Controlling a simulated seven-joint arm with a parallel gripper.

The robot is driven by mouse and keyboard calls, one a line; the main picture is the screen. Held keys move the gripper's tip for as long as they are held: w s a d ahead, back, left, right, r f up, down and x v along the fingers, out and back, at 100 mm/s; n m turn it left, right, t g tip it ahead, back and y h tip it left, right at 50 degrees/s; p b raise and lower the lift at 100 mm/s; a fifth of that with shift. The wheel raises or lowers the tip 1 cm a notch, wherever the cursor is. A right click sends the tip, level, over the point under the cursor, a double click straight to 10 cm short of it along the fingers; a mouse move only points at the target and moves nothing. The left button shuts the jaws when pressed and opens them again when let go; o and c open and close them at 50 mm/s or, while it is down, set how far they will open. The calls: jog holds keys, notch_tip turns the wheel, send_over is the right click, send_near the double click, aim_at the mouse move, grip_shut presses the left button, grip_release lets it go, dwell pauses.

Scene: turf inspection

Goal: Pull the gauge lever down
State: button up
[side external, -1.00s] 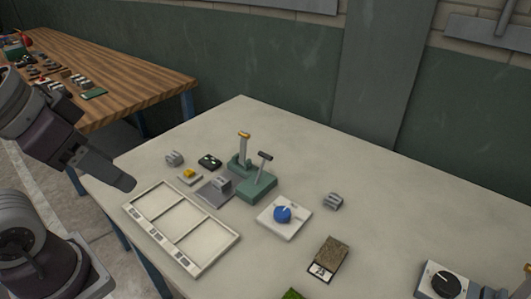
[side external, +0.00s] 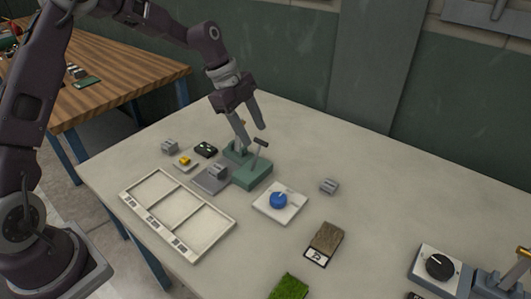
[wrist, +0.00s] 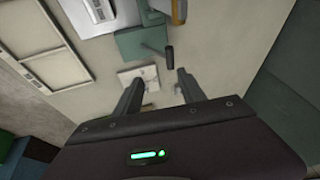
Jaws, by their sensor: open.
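The gauge has a green base (side external: 252,175) near the middle of the table. Its lever, with a dark handle (side external: 262,142) on a thin grey shaft, stands raised from the base, leaning slightly. The handle also shows in the wrist view (wrist: 169,55), a little beyond my fingertips. My gripper (side external: 254,138) is open and empty, pointing down at the gauge, with its fingertips near the handle. I cannot tell whether they touch it. In the wrist view my gripper (wrist: 158,78) has nothing between its fingers. My fingers mostly hide the gauge's upright post in the side view.
A blue knob on a white plate (side external: 292,210) lies right of the gauge. A grey block on a plate (side external: 210,183) and a white three-compartment tray (side external: 222,232) lie left. A turf sample (side external: 325,240) and a black dial (side external: 440,266) are nearer the front right.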

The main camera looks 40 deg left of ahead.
aim_at(260, 143)
jog(key=w+f, duration=0.1)
jog(key=w+f+m, duration=0.1)
jog(key=f, duration=0.1)
jog(key=shift+a+f+h, duration=0.1)
jog(key=shift+a+h, duration=0.1)
jog(key=shift+h, duration=0.2)
jog(key=x, duration=0.6)
jog(key=shift+d+f, duration=0.15)
jog(key=shift+f, duration=0.25)
